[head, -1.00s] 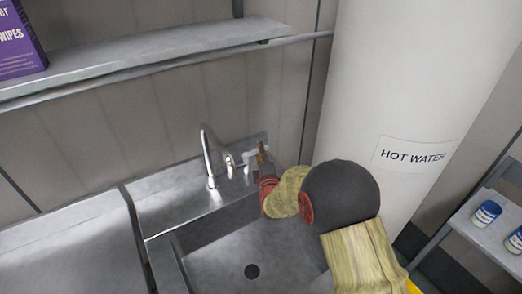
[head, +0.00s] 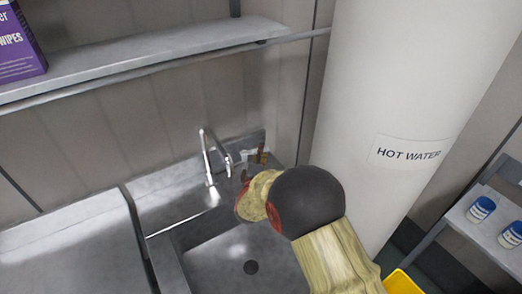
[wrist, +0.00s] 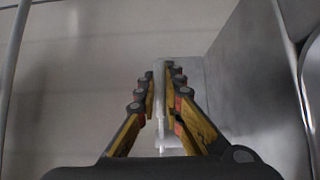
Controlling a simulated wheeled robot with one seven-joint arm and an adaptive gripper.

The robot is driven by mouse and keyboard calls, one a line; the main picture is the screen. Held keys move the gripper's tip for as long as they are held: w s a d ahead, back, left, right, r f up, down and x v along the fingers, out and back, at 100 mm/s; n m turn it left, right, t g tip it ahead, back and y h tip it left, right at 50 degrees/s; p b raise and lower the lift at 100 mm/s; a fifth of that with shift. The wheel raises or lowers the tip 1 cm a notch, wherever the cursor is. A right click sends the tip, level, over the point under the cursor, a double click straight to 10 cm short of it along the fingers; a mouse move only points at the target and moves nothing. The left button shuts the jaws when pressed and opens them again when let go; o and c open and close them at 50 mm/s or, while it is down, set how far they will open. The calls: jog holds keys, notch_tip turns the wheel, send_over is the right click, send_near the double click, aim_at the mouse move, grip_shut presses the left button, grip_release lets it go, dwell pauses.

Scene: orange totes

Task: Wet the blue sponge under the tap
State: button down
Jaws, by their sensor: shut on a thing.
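The silver tap (head: 208,160) stands at the back of the steel sink (head: 222,250), its curved spout over the basin. I see no blue sponge in either view. In the wrist view my gripper (wrist: 161,88) has its two yellow-and-black fingers close on either side of a narrow pale thing (wrist: 160,105). I cannot tell what this thing is. In the head view my arm hides most of the gripper, which is just right of the spout near the back wall. A small whitish piece (head: 247,155) shows beside it there.
A steel counter (head: 65,245) lies left of the sink. A shelf (head: 140,58) with a purple wipes box (head: 20,50) runs above. A large white hot water cylinder (head: 395,90) stands close on the right. Blue-and-white tubs (head: 481,209) stand on a side shelf.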

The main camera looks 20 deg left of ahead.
jog(key=c, duration=1.9)
grip_release()
jog(key=s+d, duration=0.2)
jog(key=s, duration=1)
jog(key=shift+w, duration=0.1)
